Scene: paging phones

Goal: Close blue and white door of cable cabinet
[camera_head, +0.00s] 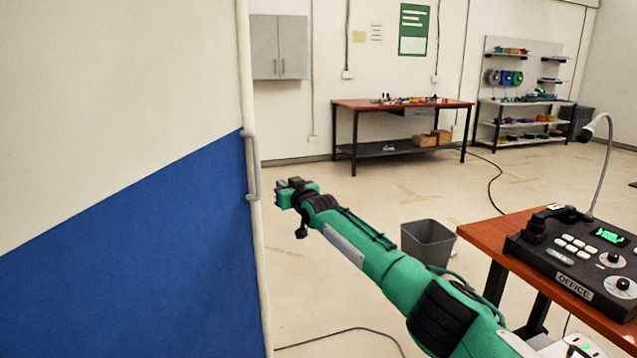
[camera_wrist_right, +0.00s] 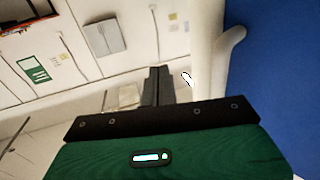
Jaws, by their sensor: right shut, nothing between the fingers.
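The blue and white door (camera_head: 130,200) fills the left of the head view, white above and blue below, and stands open with its edge toward the room. A grey bar handle (camera_head: 252,165) is on its edge side. My right gripper (camera_head: 284,190) is just right of the handle, shut and empty, with a small gap seeming to show between them. In the right wrist view the fingers (camera_wrist_right: 157,85) are together, and the door's blue face (camera_wrist_right: 275,75) and the handle (camera_wrist_right: 228,45) are to their right. My left gripper is not in view.
A wooden table with a paging console (camera_head: 575,250) stands at the right near my right arm. A grey bin (camera_head: 428,242) is on the floor behind the arm. A workbench (camera_head: 400,104) and shelves (camera_head: 525,110) are at the back. Cables lie on the otherwise open floor.

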